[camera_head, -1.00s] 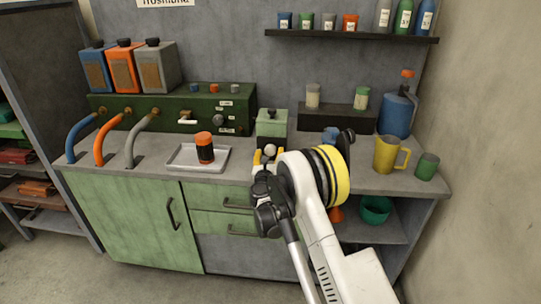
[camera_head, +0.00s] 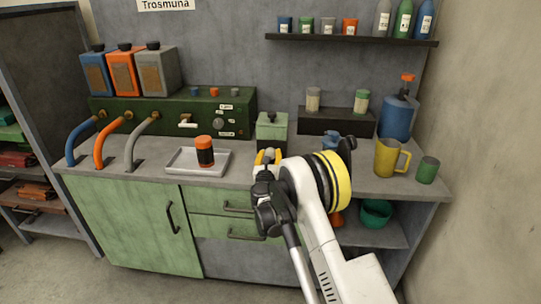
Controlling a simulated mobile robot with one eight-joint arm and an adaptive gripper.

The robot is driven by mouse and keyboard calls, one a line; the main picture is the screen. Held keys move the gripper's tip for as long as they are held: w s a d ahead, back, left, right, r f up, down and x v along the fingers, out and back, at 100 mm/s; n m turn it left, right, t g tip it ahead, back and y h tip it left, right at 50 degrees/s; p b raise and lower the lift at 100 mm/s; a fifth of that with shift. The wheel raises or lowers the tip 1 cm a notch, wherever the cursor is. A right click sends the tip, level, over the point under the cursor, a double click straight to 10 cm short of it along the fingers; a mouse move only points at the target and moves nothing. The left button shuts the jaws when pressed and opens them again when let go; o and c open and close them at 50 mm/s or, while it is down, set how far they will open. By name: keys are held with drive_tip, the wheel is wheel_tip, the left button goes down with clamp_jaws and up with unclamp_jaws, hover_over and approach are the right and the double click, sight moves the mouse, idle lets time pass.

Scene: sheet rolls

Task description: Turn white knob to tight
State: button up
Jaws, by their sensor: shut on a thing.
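The white knob (camera_head: 268,154) shows as a small pale round shape at the front of a small light green box (camera_head: 273,131) on the counter. My gripper (camera_head: 268,158) has its yellow fingertips on either side of the knob and is shut on it. My gripper and wrist hide the lower part of the knob and the lower front of the box. No tight mark or pointer can be made out.
Left of my gripper, a grey tray (camera_head: 175,169) holds an orange and black jar (camera_head: 205,152). A green panel (camera_head: 165,112) stands behind it. A yellow mug (camera_head: 387,157), a green cup (camera_head: 427,170) and a blue jug (camera_head: 398,118) stand to the right.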

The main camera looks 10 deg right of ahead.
drive_tip(key=m, duration=1.3)
drive_tip(key=shift+a, duration=0.1)
drive_tip(key=m, duration=0.5)
drive_tip(key=shift+r, duration=0.1)
drive_tip(key=m, duration=0.7)
drive_tip(key=shift+r, duration=0.1)
drive_tip(key=m, duration=0.3)
drive_tip(key=shift+m, duration=2.5)
drive_tip(key=shift+w, duration=0.1)
